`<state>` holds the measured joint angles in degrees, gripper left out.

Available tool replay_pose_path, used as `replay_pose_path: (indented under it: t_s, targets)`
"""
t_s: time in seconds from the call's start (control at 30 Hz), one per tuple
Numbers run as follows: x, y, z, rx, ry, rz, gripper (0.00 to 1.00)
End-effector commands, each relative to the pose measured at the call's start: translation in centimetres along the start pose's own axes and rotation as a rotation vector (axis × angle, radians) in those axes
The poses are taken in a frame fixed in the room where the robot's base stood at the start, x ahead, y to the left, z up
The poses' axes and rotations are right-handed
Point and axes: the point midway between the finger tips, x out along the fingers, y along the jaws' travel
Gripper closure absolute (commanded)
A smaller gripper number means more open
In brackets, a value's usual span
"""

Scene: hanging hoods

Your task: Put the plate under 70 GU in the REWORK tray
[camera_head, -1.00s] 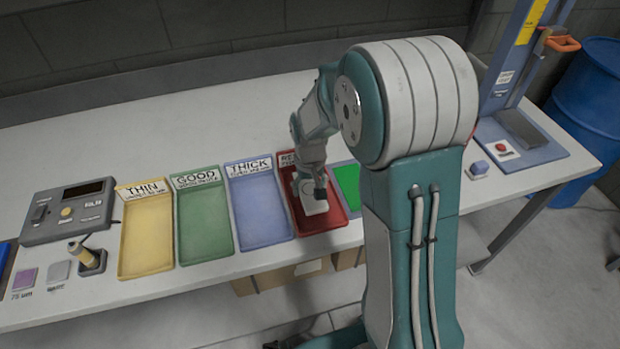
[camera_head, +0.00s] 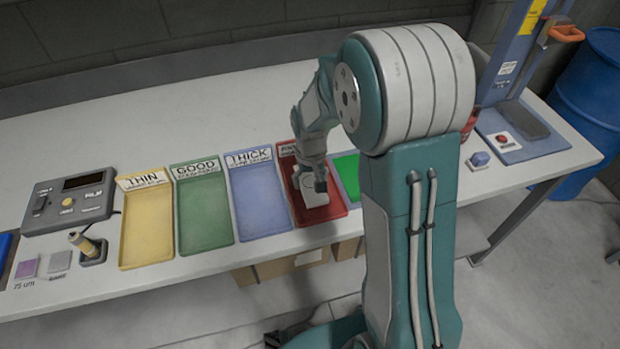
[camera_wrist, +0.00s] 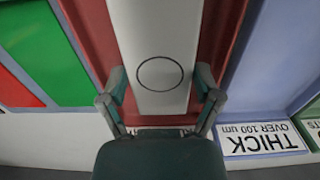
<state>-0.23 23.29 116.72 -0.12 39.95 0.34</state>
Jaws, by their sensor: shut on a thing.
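A pale plate (camera_head: 314,207) is in the red tray (camera_head: 333,212), whose label is partly hidden by my arm. In the wrist view the plate (camera_wrist: 158,40) is a long pale strip with a dark circle on it, between the red tray walls (camera_wrist: 222,45). My gripper (camera_head: 316,190) is over the red tray, with its fingers on the plate's two sides in the wrist view (camera_wrist: 161,88). I cannot tell whether the plate rests on the tray floor. Its far end runs out of the wrist view.
Blue THICK (camera_head: 258,205), green GOOD (camera_head: 205,215) and yellow THIN (camera_head: 147,228) trays stand to the left. A grey meter (camera_head: 70,203) and a probe in its holder (camera_head: 88,247) lie further left. A green-topped item (camera_head: 346,175) is close on the right. The table's back is clear.

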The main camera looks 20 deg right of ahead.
Motion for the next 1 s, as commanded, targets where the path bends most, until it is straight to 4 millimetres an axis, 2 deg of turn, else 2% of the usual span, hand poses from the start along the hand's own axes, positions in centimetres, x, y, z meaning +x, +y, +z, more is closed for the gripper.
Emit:
replay_pose_path:
  t_s: [0.47, 0.5, 0.53, 1.0]
  targets:
    - [0.81, 0.0, -0.01, 0.0, 0.0, 0.0, 0.74]
    - [0.79, 0.0, -0.02, 0.0, 0.001, 0.0, 0.05]
    - [0.79, 0.0, -0.02, 0.0, 0.001, 0.0, 0.0]
    - [0.39, 0.0, -0.05, 0.0, 0.002, 0.0, 0.0]
